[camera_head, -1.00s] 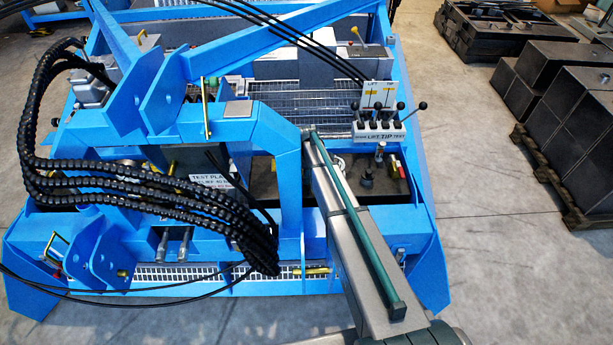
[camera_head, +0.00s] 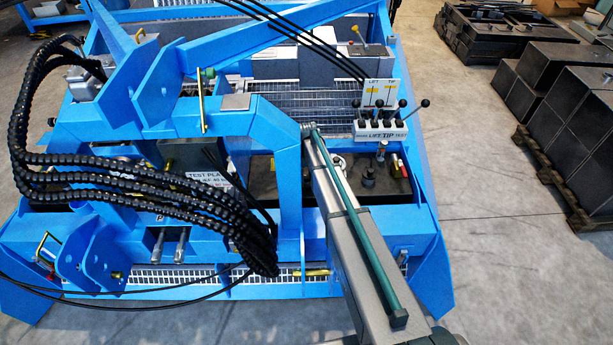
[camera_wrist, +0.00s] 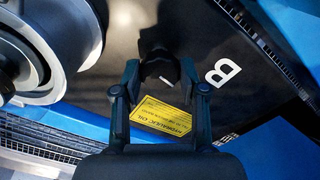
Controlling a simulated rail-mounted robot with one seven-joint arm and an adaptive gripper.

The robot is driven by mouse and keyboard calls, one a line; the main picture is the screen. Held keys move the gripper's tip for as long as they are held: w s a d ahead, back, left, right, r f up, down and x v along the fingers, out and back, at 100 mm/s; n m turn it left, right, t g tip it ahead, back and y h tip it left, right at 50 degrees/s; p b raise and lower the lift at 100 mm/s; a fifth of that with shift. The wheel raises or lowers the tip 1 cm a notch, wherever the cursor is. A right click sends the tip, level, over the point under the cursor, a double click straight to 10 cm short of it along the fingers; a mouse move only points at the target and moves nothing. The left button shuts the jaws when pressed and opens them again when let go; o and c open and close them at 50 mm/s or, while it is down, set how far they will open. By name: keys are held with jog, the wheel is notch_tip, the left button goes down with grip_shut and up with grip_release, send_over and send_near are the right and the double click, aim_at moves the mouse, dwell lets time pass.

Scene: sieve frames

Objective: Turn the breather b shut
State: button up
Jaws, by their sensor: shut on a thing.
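The breather b is the dark cap (camera_wrist: 158,68) in the wrist view, on a black panel beside a white letter B (camera_wrist: 223,72). My gripper (camera_wrist: 158,84) is closed around this cap, one finger on each side. The fingers hide parts of its sides, and I cannot tell how far it is turned. In the head view my arm reaches up from the bottom toward the blue rig, and the gripper and the held cap cannot be made out there.
A yellow hydraulic oil label (camera_wrist: 165,117) lies just below the cap. A large round metal part (camera_wrist: 35,55) stands close on the left. Blue frame members (camera_head: 275,125), black hoses (camera_head: 140,195) and a lever bank (camera_head: 382,130) surround the work area.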

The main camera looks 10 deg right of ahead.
aim_at(307, 175)
jog(key=m+b, duration=0.1)
jog(key=m, duration=0.3)
jog(key=shift+m, duration=0.3)
jog(key=m, duration=0.3)
jog(key=shift+m, duration=0.4)
jog(key=m+b, duration=0.1)
jog(key=m, duration=0.3)
jog(key=shift+m, duration=1.8)
jog(key=o, duration=1.1)
jog(key=shift+o, duration=0.2)
jog(key=shift+r, duration=0.1)
notch_tip(307, 175, up, 12)
